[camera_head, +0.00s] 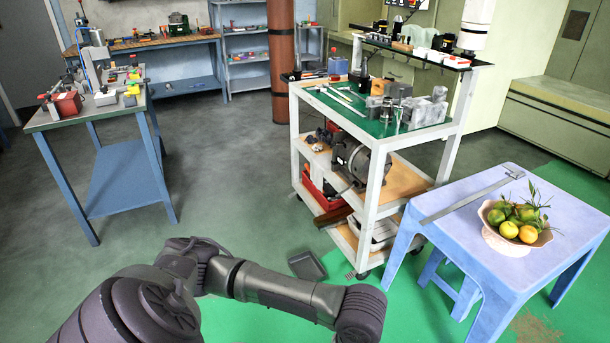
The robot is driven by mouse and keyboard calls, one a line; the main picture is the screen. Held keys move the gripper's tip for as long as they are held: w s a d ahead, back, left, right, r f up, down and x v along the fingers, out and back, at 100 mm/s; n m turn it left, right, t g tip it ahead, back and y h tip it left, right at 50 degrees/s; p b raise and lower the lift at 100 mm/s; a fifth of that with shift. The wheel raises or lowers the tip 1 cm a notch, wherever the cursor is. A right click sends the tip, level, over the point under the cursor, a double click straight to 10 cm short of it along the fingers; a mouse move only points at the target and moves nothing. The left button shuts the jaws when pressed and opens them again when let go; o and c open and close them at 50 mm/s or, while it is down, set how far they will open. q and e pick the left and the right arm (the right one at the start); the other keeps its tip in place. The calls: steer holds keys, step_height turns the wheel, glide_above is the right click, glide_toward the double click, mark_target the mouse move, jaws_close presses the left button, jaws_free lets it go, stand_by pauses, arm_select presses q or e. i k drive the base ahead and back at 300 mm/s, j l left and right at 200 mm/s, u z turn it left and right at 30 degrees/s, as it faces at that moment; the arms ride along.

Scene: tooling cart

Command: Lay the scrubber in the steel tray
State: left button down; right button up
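I cannot pick out a scrubber for certain. A long grey tool with a flat head (468,199) lies across the blue table at the right, beside a fruit bowl. I cannot pick out the steel tray for certain either. A dark, flat, tray-like piece (307,265) lies on the floor left of the white cart. One of my dark arms reaches in from the lower left, and its visible end is low in the middle of the view. Neither of my grippers shows.
The white tooling cart (378,197) carries metal parts on its green top and a motor below. The blue table (560,217) holds a pink bowl (508,238) of fruit. A blue-legged workbench (62,124) with tools stands at left.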

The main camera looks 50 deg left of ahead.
mark_target(307, 272)
steer(key=i+j+z, duration=0.1)
steer(key=j, duration=0.85)
steer(key=i+j+z, duration=0.1)
steer(key=j, duration=0.8)
steer(key=i+j+z, duration=0.1)
steer(key=j, duration=0.85)
